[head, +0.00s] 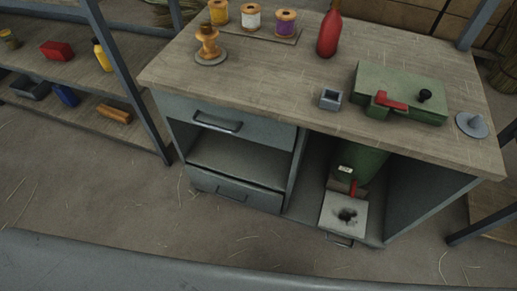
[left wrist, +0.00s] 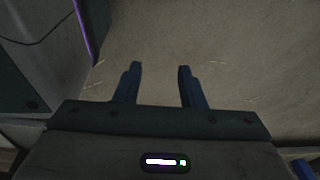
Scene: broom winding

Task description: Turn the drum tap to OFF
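The green drum (head: 362,160) lies in the open right compartment under the workbench, partly hidden by the bench top. A red tap handle (head: 354,189) shows at its lower front, with a small white label (head: 345,169) above it. The label's writing is too small to read, and I cannot tell the tap's setting. A pale square tray (head: 335,215) with a dark patch sits below the tap. My left gripper (left wrist: 160,70) shows in the left wrist view, open and empty above bare floor. Neither gripper shows in the head view.
Drawers (head: 225,120) are left of the compartment. A shelf (head: 85,75) stands at left. The front floor is clear.

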